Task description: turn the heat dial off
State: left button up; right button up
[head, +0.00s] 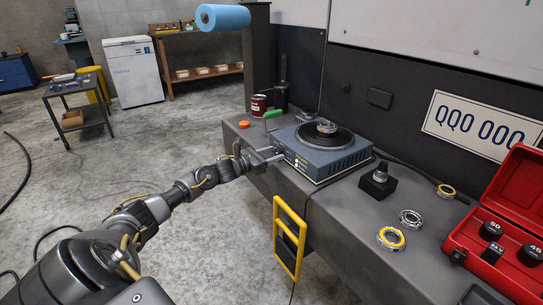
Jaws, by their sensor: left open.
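A blue-grey heater box (325,160) sits on the bench, with a round black plate (316,138) on top. A metal bearing ring (327,127) rests on the plate. I cannot make out the heat dial clearly; the heater's left front face is partly behind my gripper. My left gripper (270,156) is open at that left end, its fingers pointing at the box. I cannot tell whether they touch it. My right gripper is not in view.
A black block with a knob-like top (378,181) and bearing rings (391,238) stand right of the heater on the bench (345,235). A red case (510,225) is at the right. A red can (259,104) and orange button (244,125) are behind my gripper. A yellow frame (289,240) hangs in front.

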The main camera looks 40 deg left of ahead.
pick_arm(q)
jog(key=c, duration=1)
jog(key=shift+o, duration=0.2)
